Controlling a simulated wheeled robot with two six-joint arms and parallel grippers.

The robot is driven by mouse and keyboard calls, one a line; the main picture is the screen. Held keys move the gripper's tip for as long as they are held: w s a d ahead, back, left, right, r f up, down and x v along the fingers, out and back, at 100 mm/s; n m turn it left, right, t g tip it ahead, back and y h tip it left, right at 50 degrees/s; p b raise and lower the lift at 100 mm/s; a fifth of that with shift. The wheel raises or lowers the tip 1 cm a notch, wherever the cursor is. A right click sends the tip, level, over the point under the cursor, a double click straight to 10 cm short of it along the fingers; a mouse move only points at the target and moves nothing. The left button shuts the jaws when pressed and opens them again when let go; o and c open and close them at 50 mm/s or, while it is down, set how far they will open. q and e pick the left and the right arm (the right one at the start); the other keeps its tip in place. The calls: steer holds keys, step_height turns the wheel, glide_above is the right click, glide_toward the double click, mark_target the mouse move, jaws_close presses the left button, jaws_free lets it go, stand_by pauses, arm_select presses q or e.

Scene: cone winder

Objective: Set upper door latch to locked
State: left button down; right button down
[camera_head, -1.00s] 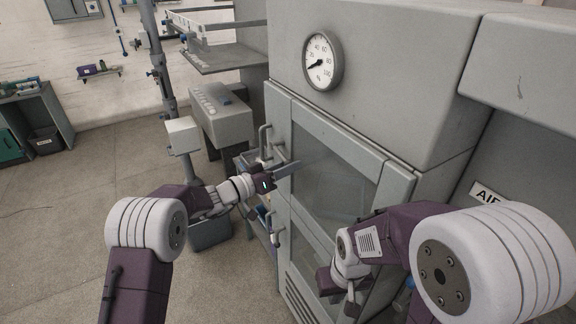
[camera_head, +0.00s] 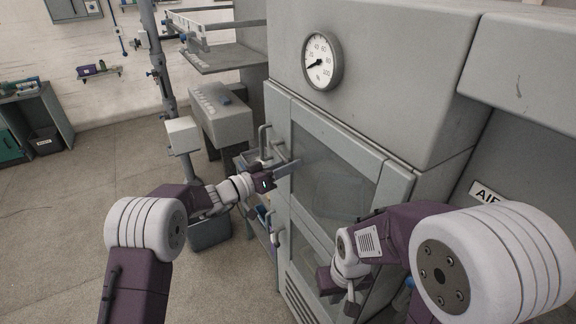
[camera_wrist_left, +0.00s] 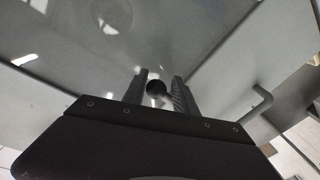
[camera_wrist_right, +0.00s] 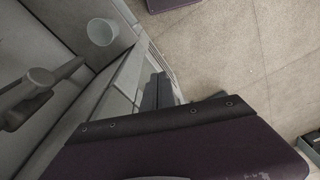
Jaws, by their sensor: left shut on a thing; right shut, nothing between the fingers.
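The grey door (camera_head: 335,140) with its glass pane is closed on the cabinet front. The upper door latch (camera_head: 287,168) shows as a short grey lever at the door's left edge, partly hidden by my left gripper (camera_head: 274,178). In the left wrist view, my left gripper (camera_wrist_left: 159,92) is shut on the latch, whose dark round end (camera_wrist_left: 156,87) sits between the fingers. Whether the latch is locked cannot be told. My right gripper (camera_head: 350,300) is shut and empty, low in front of the cabinet; in the right wrist view its fingers (camera_wrist_right: 156,92) point down along the cabinet.
A bar handle (camera_head: 264,140) stands out from the door edge just above my left gripper; it also shows in the left wrist view (camera_wrist_left: 262,100). A lower latch (camera_head: 275,238) is below. A round gauge (camera_head: 322,61) is above the door. The floor at left is open.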

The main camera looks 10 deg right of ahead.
arm_select(q)
steer(key=shift+w+a+r+b, duration=0.15)
steer(key=shift+r+b, duration=0.15)
steer(key=shift+b, duration=0.1)
arm_select(e)
steer(key=shift+f, duration=0.35)
